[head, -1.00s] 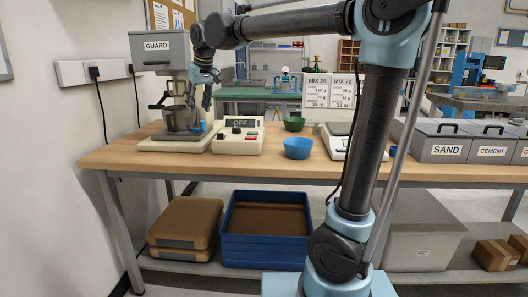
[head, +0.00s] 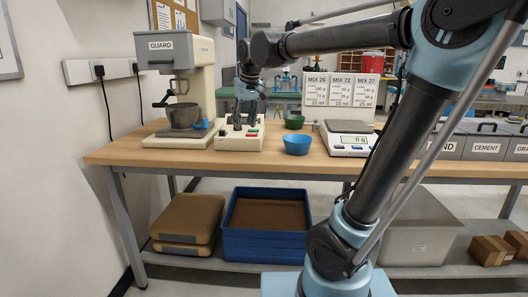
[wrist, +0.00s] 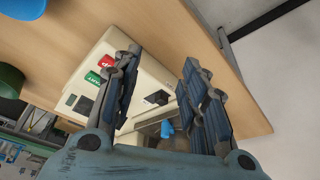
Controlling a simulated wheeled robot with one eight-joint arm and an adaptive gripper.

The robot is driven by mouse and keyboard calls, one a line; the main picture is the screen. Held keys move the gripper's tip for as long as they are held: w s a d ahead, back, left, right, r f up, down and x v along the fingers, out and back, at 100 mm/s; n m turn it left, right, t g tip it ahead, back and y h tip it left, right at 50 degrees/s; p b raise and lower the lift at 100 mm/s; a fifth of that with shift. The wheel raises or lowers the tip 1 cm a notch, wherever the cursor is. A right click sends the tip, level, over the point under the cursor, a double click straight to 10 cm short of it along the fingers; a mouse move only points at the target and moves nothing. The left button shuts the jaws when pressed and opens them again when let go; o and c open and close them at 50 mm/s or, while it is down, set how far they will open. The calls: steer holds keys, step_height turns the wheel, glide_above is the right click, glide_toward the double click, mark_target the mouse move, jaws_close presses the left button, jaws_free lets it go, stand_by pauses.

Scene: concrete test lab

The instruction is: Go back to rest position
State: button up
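My gripper (head: 246,122) hangs fingers-down in the head view, over the cream control box (head: 230,142) on the wooden bench. In the wrist view my gripper (wrist: 160,72) has its two fingers well apart, with nothing between them. The control box (wrist: 100,48) shows behind them with a red and a green button. In the head view the gripper covers the box's display. The mixer (head: 205,80) stands to the left of my gripper, with its grey GUARD panel (head: 163,46) raised and a dark bowl (head: 183,116) on its base.
A blue bowl (head: 297,145), a green bowl (head: 294,122) and a scale (head: 348,140) stand right of the control box. Labelled MIX cards (head: 341,89) stand behind. Lidded bins (head: 485,146) line the right side. A blue tray (head: 265,243) lies on the lower shelf.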

steer(key=s+d+f+m+h, duration=0.1)
steer(key=s+d+f, duration=0.35)
steer(key=d, duration=0.35)
steer(key=s+d+f+m, duration=0.2)
steer(key=s+d+f, duration=0.2)
steer(key=d+f, duration=0.3)
steer(key=s+d+f+m+g, duration=0.1)
steer(key=s+d+f+m, duration=0.1)
steer(key=s+d+f, duration=0.9)
step_height(320, 180, down, 4)
steer(key=s, duration=0.2)
steer(key=shift+s+d+m+h, duration=0.15)
steer(key=shift+s+m+h, duration=0.15)
steer(key=shift+h, duration=0.1)
steer(key=shift+r, duration=0.1)
